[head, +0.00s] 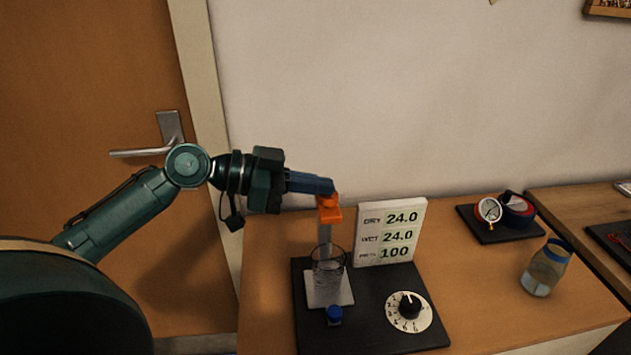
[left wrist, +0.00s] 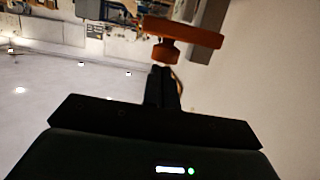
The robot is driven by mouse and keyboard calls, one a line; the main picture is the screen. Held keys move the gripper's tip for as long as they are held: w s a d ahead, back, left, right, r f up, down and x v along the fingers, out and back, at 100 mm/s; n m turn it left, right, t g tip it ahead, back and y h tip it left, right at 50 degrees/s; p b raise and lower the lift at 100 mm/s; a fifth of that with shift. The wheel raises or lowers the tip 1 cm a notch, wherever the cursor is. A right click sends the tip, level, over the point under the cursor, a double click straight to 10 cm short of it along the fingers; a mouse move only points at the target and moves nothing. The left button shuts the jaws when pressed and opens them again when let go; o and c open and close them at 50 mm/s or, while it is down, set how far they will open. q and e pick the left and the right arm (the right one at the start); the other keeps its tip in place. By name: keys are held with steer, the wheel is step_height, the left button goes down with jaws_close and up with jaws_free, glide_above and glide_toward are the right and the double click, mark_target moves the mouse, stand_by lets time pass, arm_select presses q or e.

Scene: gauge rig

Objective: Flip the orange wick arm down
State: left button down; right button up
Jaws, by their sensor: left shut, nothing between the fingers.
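The orange wick arm (head: 329,213) sits at the top of a grey post (head: 325,236) on the gauge rig, above a clear beaker (head: 327,268). In the left wrist view the orange arm (left wrist: 183,32) lies just beyond my fingertips. My left gripper (head: 333,189) is shut and empty, with its blue fingers at the top of the orange arm. I cannot tell whether they touch it. The display panel (head: 391,232) reads 24.0, 24.0 and 100. My right gripper is not in view.
The rig's black base (head: 375,335) carries a dial (head: 408,311) and a blue knob (head: 334,315). A jar with a blue lid (head: 545,268) stands at the right. A dark tray (head: 488,232) with round items is behind it. A door (head: 90,120) is at the left.

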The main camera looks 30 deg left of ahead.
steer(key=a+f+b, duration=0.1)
steer(key=b, duration=0.2)
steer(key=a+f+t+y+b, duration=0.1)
steer(key=b, duration=0.3)
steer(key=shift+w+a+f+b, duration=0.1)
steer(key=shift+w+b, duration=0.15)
steer(key=shift+b, duration=0.05)
